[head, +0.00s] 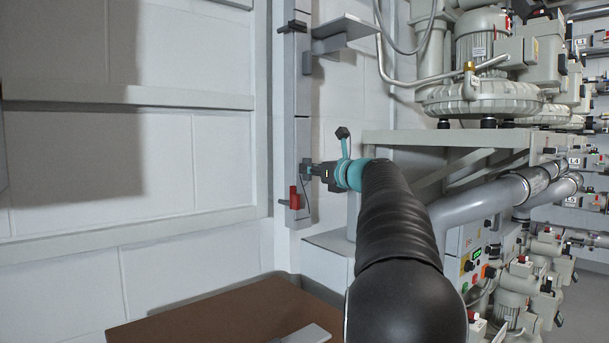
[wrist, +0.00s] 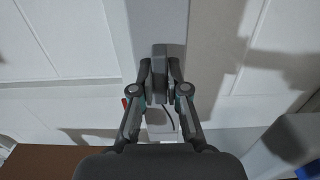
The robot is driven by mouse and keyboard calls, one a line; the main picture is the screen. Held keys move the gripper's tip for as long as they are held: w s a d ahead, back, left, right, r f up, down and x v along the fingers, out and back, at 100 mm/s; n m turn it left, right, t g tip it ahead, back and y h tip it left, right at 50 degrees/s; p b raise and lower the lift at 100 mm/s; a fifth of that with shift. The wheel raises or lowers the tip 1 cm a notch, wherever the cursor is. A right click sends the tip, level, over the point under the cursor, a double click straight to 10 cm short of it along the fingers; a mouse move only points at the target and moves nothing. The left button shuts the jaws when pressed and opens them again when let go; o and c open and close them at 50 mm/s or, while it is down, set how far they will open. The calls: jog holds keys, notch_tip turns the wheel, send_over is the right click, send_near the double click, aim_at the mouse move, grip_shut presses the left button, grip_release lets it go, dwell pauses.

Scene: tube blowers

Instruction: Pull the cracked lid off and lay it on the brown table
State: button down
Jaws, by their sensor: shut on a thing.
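A narrow grey vertical channel (head: 301,85) runs up the white wall in the head view. My gripper (head: 311,171) reaches its front at mid height. In the wrist view my gripper (wrist: 160,85) has both fingers shut on a dark grey block (wrist: 159,60), which stands out from the pale channel face. I take this block to be the grip of the lid. A thin dark curved line (wrist: 168,118) shows below it; I cannot tell whether it is a crack or a cord. The brown table (head: 190,324) is at the bottom of the head view, below my gripper.
A red handle (head: 294,198) sits on the channel just below my gripper. A grey bracket shelf (head: 345,29) juts out above. Blowers (head: 485,85) and thick pipes (head: 480,203) fill the right. A flat grey piece (head: 303,335) lies at the table's front; the table's left part is bare.

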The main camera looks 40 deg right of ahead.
jog(key=shift+a+f, duration=0.1)
jog(key=shift+f, duration=0.1)
jog(key=s+b, duration=0.1)
jog(key=s, duration=0.5)
jog(key=shift+d, duration=0.35)
dwell(0.7)
jog(key=shift+r, duration=0.1)
